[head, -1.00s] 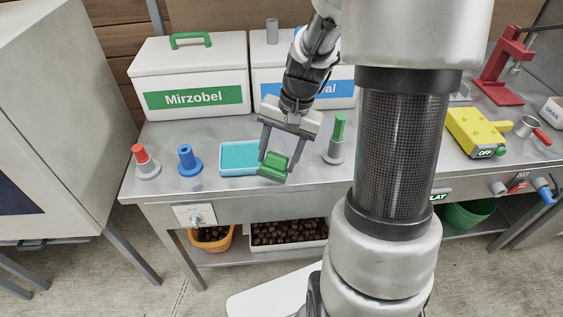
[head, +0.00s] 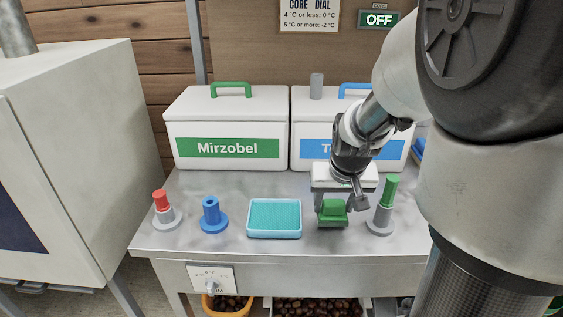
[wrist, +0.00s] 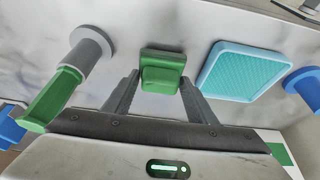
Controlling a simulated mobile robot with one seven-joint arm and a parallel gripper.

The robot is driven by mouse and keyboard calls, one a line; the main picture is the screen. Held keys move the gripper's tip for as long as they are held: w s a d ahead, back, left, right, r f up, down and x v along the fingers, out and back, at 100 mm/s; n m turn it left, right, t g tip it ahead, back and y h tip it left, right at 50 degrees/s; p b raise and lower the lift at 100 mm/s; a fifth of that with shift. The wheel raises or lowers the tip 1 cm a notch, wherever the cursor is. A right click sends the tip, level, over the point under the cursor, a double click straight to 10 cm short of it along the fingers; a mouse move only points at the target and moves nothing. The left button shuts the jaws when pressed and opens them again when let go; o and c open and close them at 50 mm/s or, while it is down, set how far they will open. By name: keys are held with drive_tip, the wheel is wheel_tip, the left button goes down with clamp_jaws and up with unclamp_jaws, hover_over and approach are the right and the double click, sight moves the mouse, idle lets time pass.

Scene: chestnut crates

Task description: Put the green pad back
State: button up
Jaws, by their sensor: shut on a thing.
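The green pad (head: 332,212) is a small green block with a raised grip on a wider base. My gripper (head: 341,204) is shut on it, with one finger on each side. In the wrist view the pad (wrist: 162,72) shows between the two fingers. It is at or just above the steel bench, between the teal tray and the grey post with a green top. I cannot tell whether it touches the bench. The teal tray (head: 274,219) lies to its left and shows a bare ribbed surface.
The green-topped post (head: 382,208) stands close on the right. A blue peg (head: 211,215) and a red-topped peg (head: 165,210) stand at left. The white Mirzobel box (head: 227,130) and a blue-labelled white box (head: 312,145) stand behind. The bench's front edge is close.

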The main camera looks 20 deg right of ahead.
drive_tip(key=shift+f, duration=0.55)
drive_tip(key=shift+f, duration=0.1)
drive_tip(key=o, duration=1.1)
drive_tip(key=p+v, duration=0.8)
drive_tip(key=v, duration=0.4)
drive_tip(key=shift+p, duration=0.35)
drive_tip(key=shift+w+r, duration=0.1)
drive_tip(key=shift+r, duration=0.1)
